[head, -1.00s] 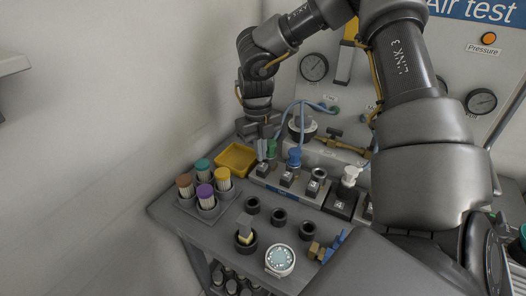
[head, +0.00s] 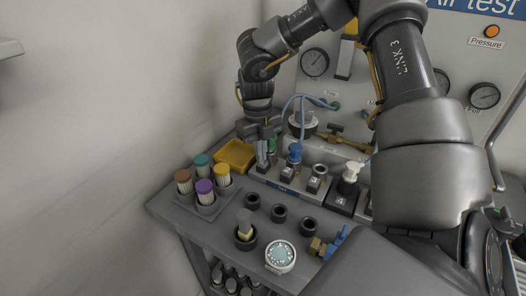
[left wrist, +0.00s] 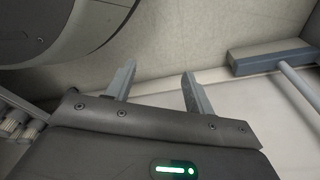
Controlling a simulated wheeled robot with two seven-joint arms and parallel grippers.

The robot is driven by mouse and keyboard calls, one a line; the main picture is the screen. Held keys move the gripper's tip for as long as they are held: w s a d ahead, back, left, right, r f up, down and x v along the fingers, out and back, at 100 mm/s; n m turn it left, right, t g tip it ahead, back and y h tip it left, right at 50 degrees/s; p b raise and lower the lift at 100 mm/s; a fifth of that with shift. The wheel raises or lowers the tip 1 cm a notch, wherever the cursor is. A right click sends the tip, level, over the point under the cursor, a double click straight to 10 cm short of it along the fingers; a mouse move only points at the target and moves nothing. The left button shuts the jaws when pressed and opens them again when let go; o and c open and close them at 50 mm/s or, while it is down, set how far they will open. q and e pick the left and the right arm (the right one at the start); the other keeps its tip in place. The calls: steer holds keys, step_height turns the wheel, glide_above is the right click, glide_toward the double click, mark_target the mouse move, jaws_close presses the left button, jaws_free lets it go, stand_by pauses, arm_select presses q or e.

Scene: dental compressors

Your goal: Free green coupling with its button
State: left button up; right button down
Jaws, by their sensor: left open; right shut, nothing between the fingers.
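The green coupling (head: 273,145) stands at the left end of a row of numbered blocks on the bench in the head view, partly hidden by my right gripper. My right gripper (head: 262,163) is shut and empty, pointing down just in front of and left of the green coupling. Its tips are at the first block; I cannot tell whether they touch its button, which is hidden. A blue coupling (head: 294,152) with a blue hose stands on the second block. My left gripper (left wrist: 158,78) is open and empty in the left wrist view, away from the coupling.
A yellow tray (head: 236,153) lies left of the row. Several capped brush holders (head: 204,190) stand at the bench's left edge. Black cups (head: 279,213) and a round dial (head: 280,256) are in front. A white coupling (head: 350,172) stands to the right.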

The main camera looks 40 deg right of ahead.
steer(key=shift+w+d+r+p, duration=0.15)
steer(key=shift+w+r, duration=0.1)
steer(key=shift+w, duration=0.35)
steer(key=shift+w+d+r+p, duration=0.1)
steer(key=shift+w+r+p, duration=0.1)
steer(key=shift+w, duration=0.75)
arm_select(q)
steer(key=shift+r, duration=0.3)
arm_select(e)
steer(key=shift+d, duration=0.1)
steer(key=shift+s, duration=0.1)
arm_select(q)
steer(key=shift+s+a+f+p, duration=0.3)
steer(key=shift+s+f+p, duration=0.15)
steer(key=shift+s, duration=0.15)
steer(key=shift+s+a+f+p, duration=0.3)
steer(key=shift+s+f, duration=0.1)
steer(key=shift+s, duration=0.2)
arm_select(e)
step_height(320, 180, up, 11)
steer(key=w, duration=0.1)
